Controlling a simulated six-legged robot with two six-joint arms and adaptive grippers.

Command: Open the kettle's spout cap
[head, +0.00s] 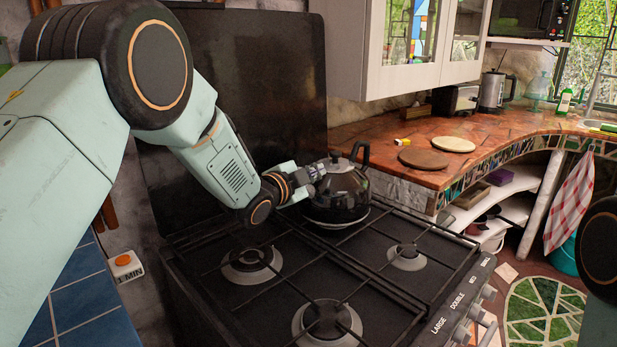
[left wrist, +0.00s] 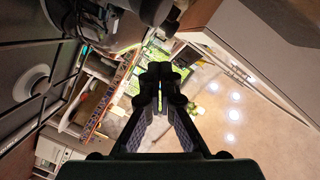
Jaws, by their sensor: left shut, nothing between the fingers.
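The black kettle (head: 347,190) stands on the back burner of the stove in the head view, its dark handle (head: 361,152) raised above it. My left gripper (head: 318,170) is at the kettle's left side, by its upper body. In the left wrist view its fingers (left wrist: 160,72) are closed together with nothing between them. The spout and its cap are not clear behind or beside the gripper, and I cannot tell whether the fingers touch the kettle. A dark, shiny shape at the top of the left wrist view may be part of the kettle. My right gripper is out of view.
The black stove (head: 290,265) has several burners under raised grates. A dark panel stands behind it. To the right, the orange counter (head: 480,148) holds two round boards (head: 424,158), a steel electric kettle (head: 492,92) and a toaster. A white cabinet (head: 405,45) hangs above.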

